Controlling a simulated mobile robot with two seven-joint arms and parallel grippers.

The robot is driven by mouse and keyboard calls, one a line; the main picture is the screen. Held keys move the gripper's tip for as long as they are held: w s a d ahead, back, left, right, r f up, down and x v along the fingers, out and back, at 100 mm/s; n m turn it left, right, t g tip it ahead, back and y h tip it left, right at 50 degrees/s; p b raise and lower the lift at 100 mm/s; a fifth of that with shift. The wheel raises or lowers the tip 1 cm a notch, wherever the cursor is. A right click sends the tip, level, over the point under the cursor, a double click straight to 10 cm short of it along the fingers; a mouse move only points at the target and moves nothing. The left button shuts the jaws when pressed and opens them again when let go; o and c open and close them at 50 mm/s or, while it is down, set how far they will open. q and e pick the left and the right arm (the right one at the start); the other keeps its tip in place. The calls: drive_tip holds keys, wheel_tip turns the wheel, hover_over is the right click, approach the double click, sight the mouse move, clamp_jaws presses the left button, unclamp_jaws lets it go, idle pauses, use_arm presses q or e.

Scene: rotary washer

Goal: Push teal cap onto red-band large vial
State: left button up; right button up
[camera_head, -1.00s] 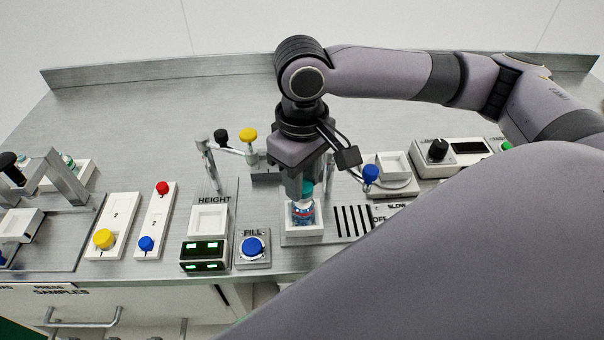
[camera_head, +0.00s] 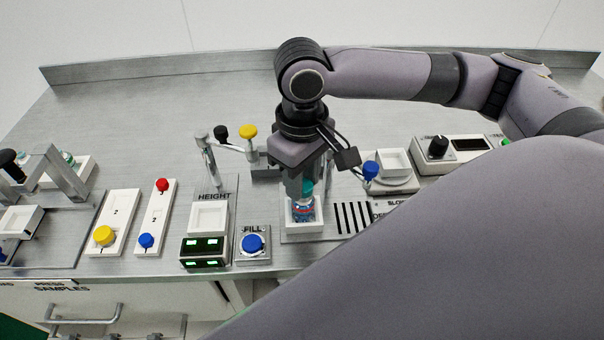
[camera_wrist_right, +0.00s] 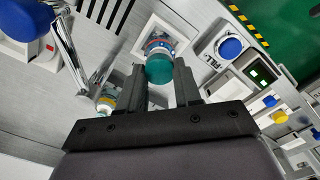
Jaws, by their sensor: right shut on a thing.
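The teal cap (camera_head: 307,188) is between the fingers of my right gripper (camera_head: 300,192), which points down over a white square holder (camera_head: 303,230). In the right wrist view the teal cap (camera_wrist_right: 159,70) sits between the two dark fingers of the gripper (camera_wrist_right: 161,80). The red-band large vial (camera_wrist_right: 158,44) stands in the holder directly below the cap. Its red and blue bands show in the head view (camera_head: 302,211). Cap and vial look in line and touching or nearly so; how far the cap is seated cannot be told. My left gripper is not in view.
A blue FILL button (camera_head: 253,243) and a HEIGHT unit (camera_head: 208,219) with green displays stand left of the holder. A blue-knobbed lever (camera_head: 370,169) is close on the right. Another vial (camera_wrist_right: 105,103) shows in the wrist view. The back of the bench is clear.

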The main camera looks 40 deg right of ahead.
drive_tip(key=o, duration=1)
drive_tip(key=shift+o, duration=0.2)
drive_tip(key=shift+r, duration=0.15)
wheel_tip(320, 180, up, 7)
drive_tip(key=shift+p, duration=0.3)
drive_tip(key=shift+s, duration=0.1)
